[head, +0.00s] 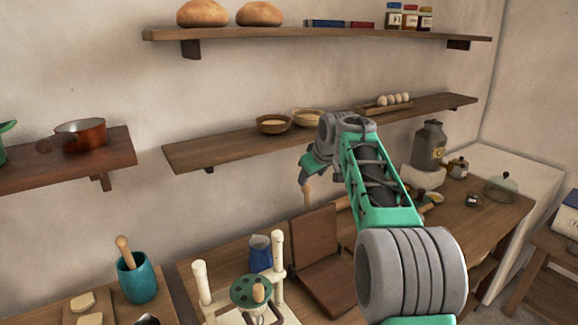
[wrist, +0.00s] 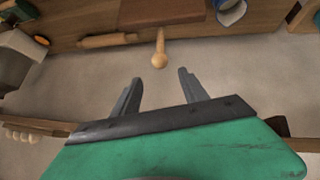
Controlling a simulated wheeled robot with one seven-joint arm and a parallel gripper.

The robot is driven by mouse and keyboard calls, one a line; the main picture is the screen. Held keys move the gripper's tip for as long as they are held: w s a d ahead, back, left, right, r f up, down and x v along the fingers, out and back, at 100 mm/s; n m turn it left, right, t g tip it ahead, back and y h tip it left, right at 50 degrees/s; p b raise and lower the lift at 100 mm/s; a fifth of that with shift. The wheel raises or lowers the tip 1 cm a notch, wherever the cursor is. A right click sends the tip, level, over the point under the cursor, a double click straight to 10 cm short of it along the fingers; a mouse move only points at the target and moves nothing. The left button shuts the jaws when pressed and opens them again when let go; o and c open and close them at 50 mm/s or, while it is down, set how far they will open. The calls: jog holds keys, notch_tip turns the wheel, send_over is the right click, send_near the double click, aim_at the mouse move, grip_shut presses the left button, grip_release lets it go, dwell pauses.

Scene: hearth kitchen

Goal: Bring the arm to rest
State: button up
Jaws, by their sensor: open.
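My arm (head: 385,200) reaches out over the counter in the head view, and its links cover part of the counter and shelf behind. My gripper (wrist: 158,75) is open in the wrist view, with its two grey fingers apart and nothing between them. In the head view the gripper end (head: 308,170) is partly hidden by the arm, in front of the wall below the middle shelf (head: 230,144). A wooden round-ended handle (wrist: 160,50) shows beyond the fingertips, apart from them. It also shows below the gripper in the head view (head: 307,195).
A brown wooden stand (head: 316,245), a blue jug (head: 260,252) and a white-posted frame (head: 201,283) are below the gripper. A grey milk can (head: 429,146) is right of the arm. Bowls (head: 273,124) and eggs (head: 396,99) sit on the middle shelf. A rolling pin (wrist: 108,41) lies on the counter.

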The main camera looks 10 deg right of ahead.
jog(key=s+f+m+g, duration=0.3)
jog(key=s+f, duration=0.4)
jog(key=f, duration=0.2)
jog(key=s+f+m+g, duration=0.2)
jog(key=s+f, duration=0.5)
jog(key=f, duration=0.3)
jog(key=s+a+f+g, duration=0.1)
jog(key=s+a, duration=0.2)
jog(key=s, duration=1)
jog(key=s+a+f, duration=0.1)
jog(key=s+a, duration=0.3)
jog(key=s, duration=0.8)
notch_tip(320, 180, up, 5)
jog(key=w+a+t, duration=0.1)
jog(key=a+t, duration=0.1)
jog(key=shift+a+r+n, duration=0.2)
jog(key=shift+a+n, duration=0.1)
